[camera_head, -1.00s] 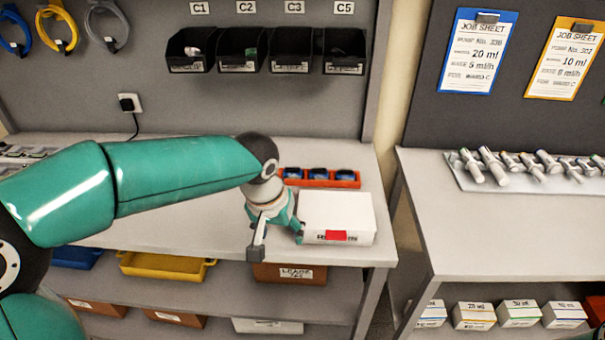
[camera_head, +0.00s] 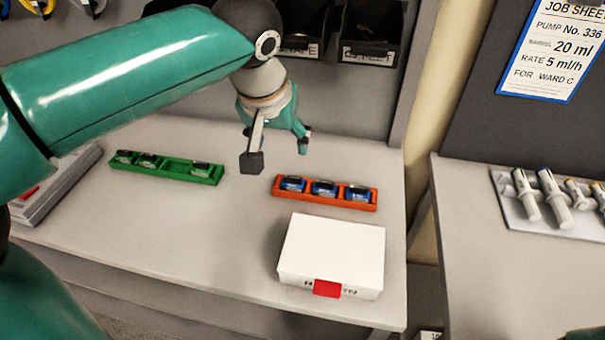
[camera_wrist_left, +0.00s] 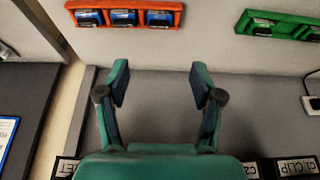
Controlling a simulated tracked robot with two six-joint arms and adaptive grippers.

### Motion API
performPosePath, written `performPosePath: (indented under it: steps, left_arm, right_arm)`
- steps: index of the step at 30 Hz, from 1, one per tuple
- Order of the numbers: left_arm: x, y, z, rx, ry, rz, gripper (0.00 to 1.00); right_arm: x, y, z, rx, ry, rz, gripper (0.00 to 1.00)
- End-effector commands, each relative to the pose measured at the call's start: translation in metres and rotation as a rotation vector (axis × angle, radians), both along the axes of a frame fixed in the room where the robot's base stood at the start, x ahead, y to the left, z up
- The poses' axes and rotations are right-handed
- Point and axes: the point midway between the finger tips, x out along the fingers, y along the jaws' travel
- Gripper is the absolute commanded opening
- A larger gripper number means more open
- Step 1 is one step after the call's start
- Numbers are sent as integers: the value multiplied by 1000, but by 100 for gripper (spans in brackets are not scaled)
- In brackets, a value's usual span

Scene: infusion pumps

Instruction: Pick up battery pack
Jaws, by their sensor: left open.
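Three blue-and-black battery packs sit in a row in an orange tray (camera_head: 283,199) on the bench; the middle battery pack (camera_head: 324,188) also shows in the left wrist view (camera_wrist_left: 122,17). A green tray (camera_head: 180,172) further left holds dark packs with an empty stretch between them; part of this tray shows in the wrist view (camera_wrist_left: 274,34). My left gripper (camera_head: 280,154) is open and empty, above the back of the bench near the orange tray. In the wrist view its two fingers (camera_wrist_left: 160,82) are spread apart with nothing between them. My right gripper is out of view.
A white box (camera_head: 333,250) with a red tab stands in front of the orange tray. Black bins (camera_head: 370,32) hang on the back panel behind my arm. A gap separates this bench from the right-hand bench, which holds a rack of syringes (camera_head: 550,200).

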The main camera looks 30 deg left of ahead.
Motion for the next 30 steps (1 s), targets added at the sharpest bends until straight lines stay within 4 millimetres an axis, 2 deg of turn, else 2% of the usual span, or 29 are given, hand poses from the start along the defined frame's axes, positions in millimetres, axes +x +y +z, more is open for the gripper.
performPosePath:
  steps: [5,15,18,26,30]
  left_arm:
    - [7,0,-16,2,4,-4,67]
    - [34,6,-82,1,6,-6,67]
    - [40,7,-96,1,3,-8,67]
    - [47,8,-111,0,1,-9,67]
    - [53,11,-125,1,5,-8,67]
  right_arm:
    - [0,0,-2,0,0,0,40]
    - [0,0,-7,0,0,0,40]
    - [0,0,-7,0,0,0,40]
    - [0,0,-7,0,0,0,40]
    - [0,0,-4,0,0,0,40]
